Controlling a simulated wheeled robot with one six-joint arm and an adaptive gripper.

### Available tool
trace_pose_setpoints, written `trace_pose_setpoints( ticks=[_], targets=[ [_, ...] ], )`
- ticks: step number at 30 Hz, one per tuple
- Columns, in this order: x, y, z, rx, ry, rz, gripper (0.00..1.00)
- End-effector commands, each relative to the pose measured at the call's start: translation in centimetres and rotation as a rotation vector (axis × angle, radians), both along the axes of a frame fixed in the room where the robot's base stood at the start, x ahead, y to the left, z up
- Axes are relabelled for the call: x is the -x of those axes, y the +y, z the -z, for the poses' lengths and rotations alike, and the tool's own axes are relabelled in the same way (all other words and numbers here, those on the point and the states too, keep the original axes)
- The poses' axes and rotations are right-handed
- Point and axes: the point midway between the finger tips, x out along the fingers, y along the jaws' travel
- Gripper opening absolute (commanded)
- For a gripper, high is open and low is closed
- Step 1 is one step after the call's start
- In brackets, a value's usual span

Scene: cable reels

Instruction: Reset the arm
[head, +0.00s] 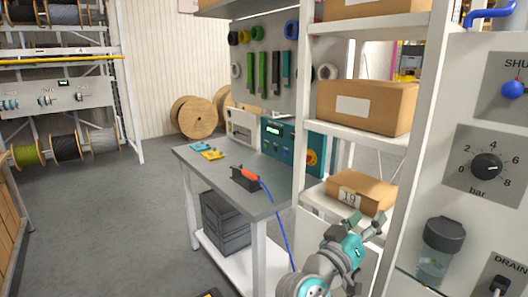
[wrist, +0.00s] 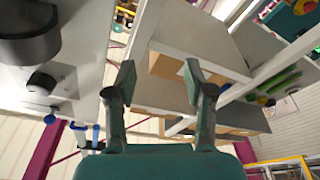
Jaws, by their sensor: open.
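My gripper (head: 366,226) shows at the lower right of the head view, in front of the white shelf unit and left of the grey panel. It is teal and grey with its fingers pointing up. In the wrist view my gripper (wrist: 159,85) has its two dark fingers spread wide apart, with nothing between them. The wrist view looks upward past cardboard boxes (wrist: 166,66) on the shelves towards the ceiling. No object is in the gripper's hold.
The panel (head: 452,80) with a pressure dial (head: 487,166) and a blue knob (head: 513,89) stands close right. The shelf unit (head: 302,150) holds cardboard boxes (head: 366,106). A workbench (head: 245,200) carries an orange-handled tool (head: 250,176) with a blue cable. Floor (head: 110,235) is clear to the left.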

Motion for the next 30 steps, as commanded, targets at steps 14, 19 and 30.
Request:
trace_pose_setpoints(
  ticks=[14,19,30],
  targets=[
    [5.5,1.1,18.3,0.031,0.228,-0.341,0.53],
    [9.3,1.6,23.6,0.004,0.285,-0.452,0.53],
    [20.1,2.9,31.6,-0.117,0.363,-0.655,0.53]
  ],
)
